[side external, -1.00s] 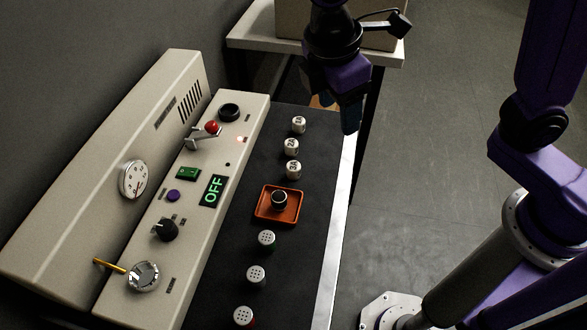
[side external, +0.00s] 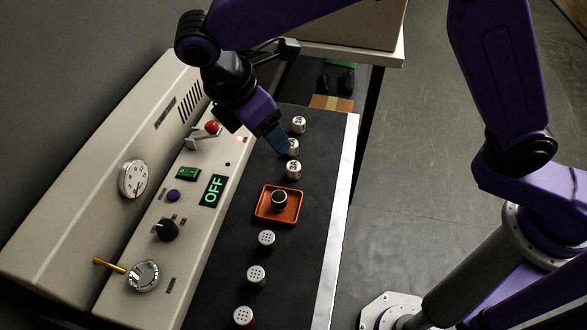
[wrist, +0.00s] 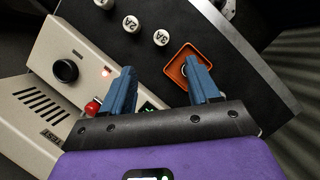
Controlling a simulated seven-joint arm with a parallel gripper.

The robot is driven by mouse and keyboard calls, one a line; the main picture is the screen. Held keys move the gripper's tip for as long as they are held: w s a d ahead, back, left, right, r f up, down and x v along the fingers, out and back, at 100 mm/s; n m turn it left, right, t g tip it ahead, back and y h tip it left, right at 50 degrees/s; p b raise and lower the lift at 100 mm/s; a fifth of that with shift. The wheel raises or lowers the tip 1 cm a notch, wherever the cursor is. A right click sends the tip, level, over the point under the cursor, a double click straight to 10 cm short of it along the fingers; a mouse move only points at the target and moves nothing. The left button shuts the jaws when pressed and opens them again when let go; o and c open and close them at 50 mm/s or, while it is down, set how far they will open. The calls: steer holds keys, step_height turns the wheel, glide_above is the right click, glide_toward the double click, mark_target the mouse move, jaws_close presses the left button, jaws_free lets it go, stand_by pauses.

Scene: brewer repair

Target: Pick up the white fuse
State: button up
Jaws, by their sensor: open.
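Three small white fuses with dark markings stand in a row on the black mat: the far one (side external: 299,124), the middle one (side external: 293,147) and the near one (side external: 293,170). In the wrist view the fuse marked 2A (wrist: 131,24) and the fuse marked 3A (wrist: 161,38) stand beyond my fingertips. A third white fuse (wrist: 104,3) is cut by the top edge. My gripper (side external: 282,146) is open with nothing between its blue fingers (wrist: 162,72). In the side view it partly overlaps the middle fuse; I cannot tell its height above the mat.
An orange tray (side external: 264,214) with a dark round piece (side external: 279,198) sits nearer than the fuses. The beige brewer panel (side external: 215,235) with switch, knobs and OFF display (side external: 212,191) rises on the left.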

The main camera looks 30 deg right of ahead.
mark_target(294, 165)
steer(key=x, duration=1.2)
steer(key=shift+s+d+f, duration=0.1)
steer(key=shift+d+f, duration=0.1)
steer(key=shift+f, duration=0.15)
jaws_close()
